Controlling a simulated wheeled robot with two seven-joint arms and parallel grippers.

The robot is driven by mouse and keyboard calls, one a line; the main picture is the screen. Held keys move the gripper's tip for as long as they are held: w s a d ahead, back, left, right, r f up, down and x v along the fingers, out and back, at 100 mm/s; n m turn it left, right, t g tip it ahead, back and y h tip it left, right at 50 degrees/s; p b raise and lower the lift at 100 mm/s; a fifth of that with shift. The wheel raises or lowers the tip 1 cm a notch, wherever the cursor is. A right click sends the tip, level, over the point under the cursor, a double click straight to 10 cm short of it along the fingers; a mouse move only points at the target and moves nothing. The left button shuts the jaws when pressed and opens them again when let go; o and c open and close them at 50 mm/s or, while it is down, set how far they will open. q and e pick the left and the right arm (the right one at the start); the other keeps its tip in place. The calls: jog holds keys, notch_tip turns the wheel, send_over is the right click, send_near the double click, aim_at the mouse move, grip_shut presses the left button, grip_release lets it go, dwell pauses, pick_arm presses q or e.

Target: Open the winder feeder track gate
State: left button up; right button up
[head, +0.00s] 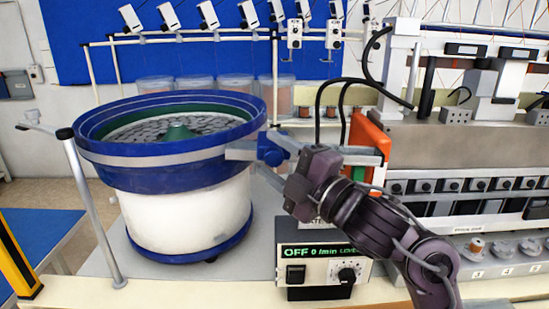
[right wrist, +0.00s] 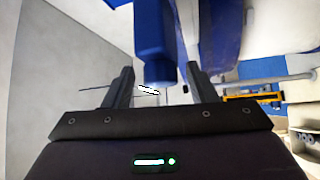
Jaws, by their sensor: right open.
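The winder feeder is a blue bowl (head: 170,170) on a white drum, full of grey parts around a green centre. A grey track (head: 345,154) runs right from its rim to the orange-edged machine. A blue block (head: 269,148), seemingly the track gate, sits on the track near the bowl. My right gripper (head: 284,168) is beside this block, partly hidden by its own wrist. In the right wrist view the open fingers of the gripper (right wrist: 160,72) stand either side of a blue knob-like part (right wrist: 157,62). Gaps seem to remain; contact cannot be told. My left gripper is out of view.
A control box (head: 320,272) reading OFF stands below my right arm. A metal post (head: 92,205) stands left of the bowl. The winding machine (head: 460,135) fills the right side. Clear containers (head: 190,88) stand behind the bowl.

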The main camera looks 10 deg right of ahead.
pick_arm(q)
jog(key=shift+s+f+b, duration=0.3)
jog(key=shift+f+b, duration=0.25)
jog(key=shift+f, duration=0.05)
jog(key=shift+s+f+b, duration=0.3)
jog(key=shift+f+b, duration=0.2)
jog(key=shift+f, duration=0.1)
pick_arm(e)
jog(key=v, duration=0.7)
jog(key=shift+s, duration=0.35)
jog(key=shift+r, duration=0.15)
